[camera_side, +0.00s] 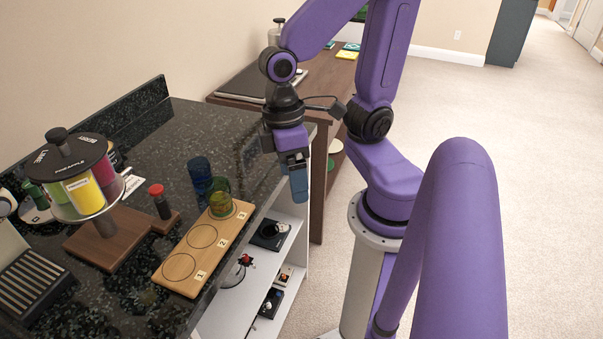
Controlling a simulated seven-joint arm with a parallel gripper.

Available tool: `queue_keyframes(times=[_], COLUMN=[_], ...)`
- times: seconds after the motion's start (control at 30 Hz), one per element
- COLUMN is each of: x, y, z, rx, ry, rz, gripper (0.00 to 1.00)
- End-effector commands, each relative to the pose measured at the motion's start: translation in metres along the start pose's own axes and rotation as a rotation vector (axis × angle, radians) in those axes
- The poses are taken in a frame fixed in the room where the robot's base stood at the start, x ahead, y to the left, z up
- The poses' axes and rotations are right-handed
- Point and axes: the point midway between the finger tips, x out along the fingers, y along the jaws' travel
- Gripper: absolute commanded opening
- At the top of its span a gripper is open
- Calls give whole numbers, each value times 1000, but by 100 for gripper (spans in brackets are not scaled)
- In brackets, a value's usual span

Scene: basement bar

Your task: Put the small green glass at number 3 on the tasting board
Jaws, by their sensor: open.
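The small green glass (220,197) stands upright on the wooden tasting board, over the ring at number 3, at the board's far end. The tasting board (178,267) lies near the front edge of the dark speckled counter. Its rings at 1 and 2 are bare. A dark blue glass (198,171) stands on the counter just behind the green one, off the board. My gripper (299,192) is to the right of the green glass and apart from it, just past the counter's edge, pointing down. It is open, and I see nothing held; its fingers are small in this view.
A slatted tray (32,285) is at lower left. Open shelves (285,262) lie below the counter. The counter behind the glasses is clear.

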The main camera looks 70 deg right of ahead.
Motion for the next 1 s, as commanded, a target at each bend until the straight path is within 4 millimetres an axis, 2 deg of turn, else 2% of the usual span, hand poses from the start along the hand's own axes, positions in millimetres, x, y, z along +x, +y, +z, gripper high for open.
queue_keyframes(times=[0.03,0.1,0.3,1.0], x=[-1,-1,-2,-3], y=[-5,-9,-14,-14], z=[5,8,13,14], rx=[-122,-257,-455,-467], ry=[20,41,73,74], rz=[31,67,120,123], gripper=[87,87,87,87])
